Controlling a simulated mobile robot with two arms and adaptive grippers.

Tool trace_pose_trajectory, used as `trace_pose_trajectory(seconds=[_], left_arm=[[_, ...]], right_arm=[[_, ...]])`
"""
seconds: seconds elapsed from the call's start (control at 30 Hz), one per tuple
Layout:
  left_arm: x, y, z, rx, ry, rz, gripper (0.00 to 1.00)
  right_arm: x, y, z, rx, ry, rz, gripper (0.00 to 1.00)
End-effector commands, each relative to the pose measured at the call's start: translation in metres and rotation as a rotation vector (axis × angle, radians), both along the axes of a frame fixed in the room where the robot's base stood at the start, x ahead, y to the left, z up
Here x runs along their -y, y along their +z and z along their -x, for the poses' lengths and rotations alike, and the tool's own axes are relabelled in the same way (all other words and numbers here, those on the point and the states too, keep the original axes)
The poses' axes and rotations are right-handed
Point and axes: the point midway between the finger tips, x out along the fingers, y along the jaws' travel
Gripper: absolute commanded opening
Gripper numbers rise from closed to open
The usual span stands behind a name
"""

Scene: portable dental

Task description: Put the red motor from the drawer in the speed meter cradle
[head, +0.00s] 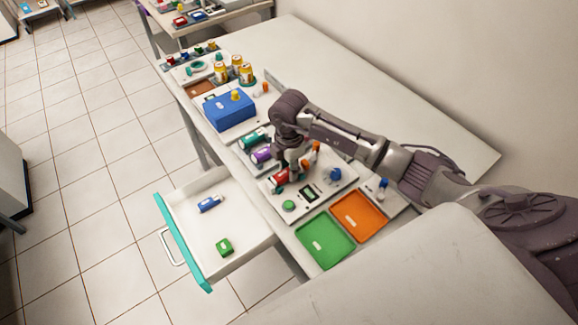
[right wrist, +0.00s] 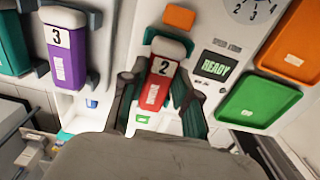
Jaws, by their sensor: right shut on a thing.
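The red motor (head: 280,177), marked 2, is at the left side of the white speed meter panel (head: 330,196). My right gripper (head: 284,180) is shut on it from above. In the right wrist view, the red motor (right wrist: 158,85) sits between the two dark fingers, with its light cap away from me. Dark teal cradle parts (right wrist: 187,50) show beside its cap. The fingers hide part of the cradle, so I cannot tell whether the motor is fully seated. The meter's display (right wrist: 213,63) reads READY. The drawer (head: 240,252) is open. My left gripper is not in view.
The drawer holds a blue motor (head: 209,204) and a green piece (head: 224,246). A purple motor (head: 262,155) and a green motor (head: 254,139) rest left of the meter. An orange tray (head: 372,207) and a green tray (head: 325,243) lie nearby. The table's far right is clear.

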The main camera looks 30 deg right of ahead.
Motion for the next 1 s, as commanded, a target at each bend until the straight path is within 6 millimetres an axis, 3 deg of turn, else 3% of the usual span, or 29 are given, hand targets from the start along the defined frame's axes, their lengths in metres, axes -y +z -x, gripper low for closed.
trace_pose_trajectory(seconds=[0.83,0.87,1.0], left_arm=[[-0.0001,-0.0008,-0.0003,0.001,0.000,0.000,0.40],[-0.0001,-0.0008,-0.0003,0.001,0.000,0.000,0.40],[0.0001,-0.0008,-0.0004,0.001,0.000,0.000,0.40]], right_arm=[[0.0004,-0.0030,-0.0002,0.000,0.001,0.001,0.00],[0.0004,-0.0030,-0.0002,0.000,0.001,0.001,0.32],[0.0004,-0.0030,-0.0003,0.001,0.001,0.000,0.55]])
